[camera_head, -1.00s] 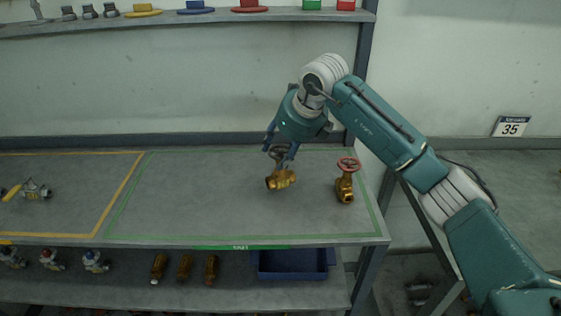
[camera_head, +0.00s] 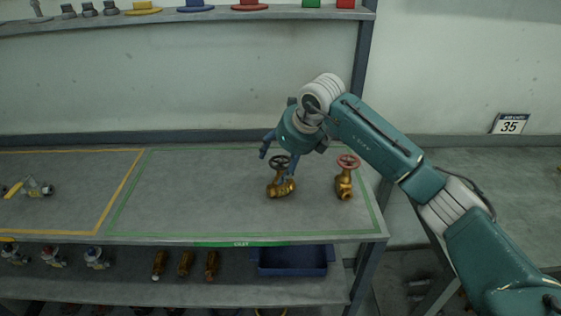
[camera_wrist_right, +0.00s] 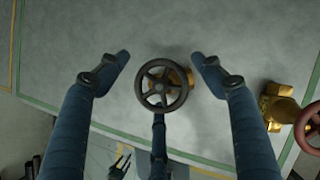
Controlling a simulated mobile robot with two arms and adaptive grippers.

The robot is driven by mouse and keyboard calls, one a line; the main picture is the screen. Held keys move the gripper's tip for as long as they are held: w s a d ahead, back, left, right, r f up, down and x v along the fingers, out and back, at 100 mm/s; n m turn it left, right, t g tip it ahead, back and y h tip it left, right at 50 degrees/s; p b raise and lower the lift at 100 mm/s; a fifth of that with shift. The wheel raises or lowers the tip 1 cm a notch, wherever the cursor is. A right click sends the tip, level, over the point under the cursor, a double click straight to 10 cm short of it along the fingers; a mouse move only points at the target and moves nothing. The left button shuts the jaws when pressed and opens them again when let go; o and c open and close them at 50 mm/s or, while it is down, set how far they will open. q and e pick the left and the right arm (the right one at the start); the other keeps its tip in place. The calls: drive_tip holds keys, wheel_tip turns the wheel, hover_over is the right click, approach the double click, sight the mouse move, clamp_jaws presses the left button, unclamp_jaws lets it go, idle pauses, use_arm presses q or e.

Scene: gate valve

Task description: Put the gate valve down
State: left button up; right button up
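The gate valve, a brass body (camera_head: 280,188) with a dark handwheel (camera_head: 280,162), stands about upright on the table inside the green outline. My right gripper (camera_head: 277,152) is just above and behind it. In the right wrist view the dark handwheel (camera_wrist_right: 161,85) is between the spread fingers of my right gripper (camera_wrist_right: 160,64), with clear gaps on both sides. The gripper is open and holds nothing. The brass body is mostly hidden under the wheel there.
A second brass valve with a red handwheel (camera_head: 345,178) stands close to the right; it also shows in the wrist view (camera_wrist_right: 284,108). A small valve (camera_head: 34,188) lies in the yellow outline at left. The table's middle is clear. A blue bin (camera_head: 293,262) sits below.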

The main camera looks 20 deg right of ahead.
drive_tip(key=shift+r, duration=0.1)
drive_tip(key=shift+r, duration=0.2)
drive_tip(key=b+v, duration=0.2)
drive_tip(key=v, duration=0.9)
drive_tip(key=shift+s+r, duration=0.25)
drive_tip(key=shift+d, duration=0.1)
